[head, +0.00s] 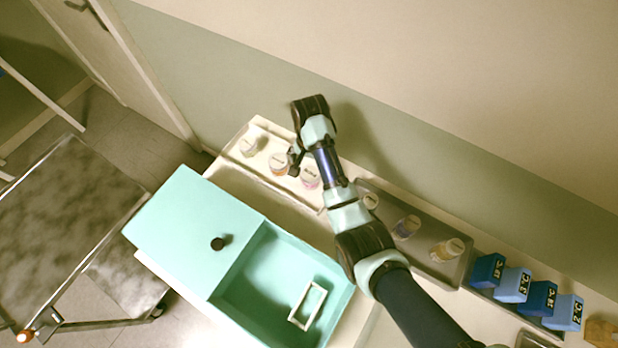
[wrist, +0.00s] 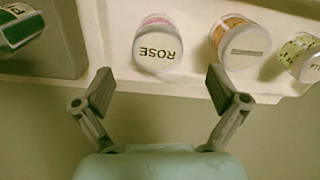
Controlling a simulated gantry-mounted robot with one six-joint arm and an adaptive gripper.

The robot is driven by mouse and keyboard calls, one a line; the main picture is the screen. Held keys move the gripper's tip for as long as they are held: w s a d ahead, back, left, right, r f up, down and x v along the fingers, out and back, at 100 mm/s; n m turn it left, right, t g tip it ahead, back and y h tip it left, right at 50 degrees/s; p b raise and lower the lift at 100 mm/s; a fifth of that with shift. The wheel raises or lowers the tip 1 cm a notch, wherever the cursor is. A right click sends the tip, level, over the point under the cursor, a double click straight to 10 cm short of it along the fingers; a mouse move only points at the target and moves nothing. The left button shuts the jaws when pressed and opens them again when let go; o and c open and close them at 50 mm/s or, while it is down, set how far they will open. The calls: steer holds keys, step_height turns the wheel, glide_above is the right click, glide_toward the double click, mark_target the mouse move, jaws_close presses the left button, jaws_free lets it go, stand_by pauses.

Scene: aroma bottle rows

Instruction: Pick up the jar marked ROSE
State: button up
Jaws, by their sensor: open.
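The jar marked ROSE (wrist: 157,44) shows upside down in the wrist view, with a white lid and pink contents. It stands in a pale tray, just beyond and between my fingertips. In the head view the pink jar (head: 310,178) is beside my arm, partly overlapped by it. My gripper (wrist: 157,90) is open and empty, with one finger on each side of the jar's line. In the head view my gripper (head: 295,160) is over the tray, and its fingers are small and partly hidden.
An orange jar (wrist: 233,42) stands close beside ROSE, with a yellow-green jar (wrist: 301,57) beyond it. A green-labelled jar (wrist: 20,27) is in a grey tray. The pale tray (head: 226,171) has a raised rim. A turquoise box (head: 190,230) stands in front; blue blocks (head: 513,284) are at right.

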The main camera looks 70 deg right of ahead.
mark_target(311, 173)
step_height(311, 173, down, 2)
steer(key=shift+f, duration=0.1)
steer(key=f+b, duration=0.1)
steer(key=f, duration=0.1)
steer(key=f+b, duration=0.1)
steer(key=f, duration=0.2)
steer(key=shift+s+a+f, duration=0.1)
steer(key=shift+s+f, duration=0.1)
steer(key=c, duration=1.4)
step_height(311, 173, up, 20)
steer(key=p, duration=1)
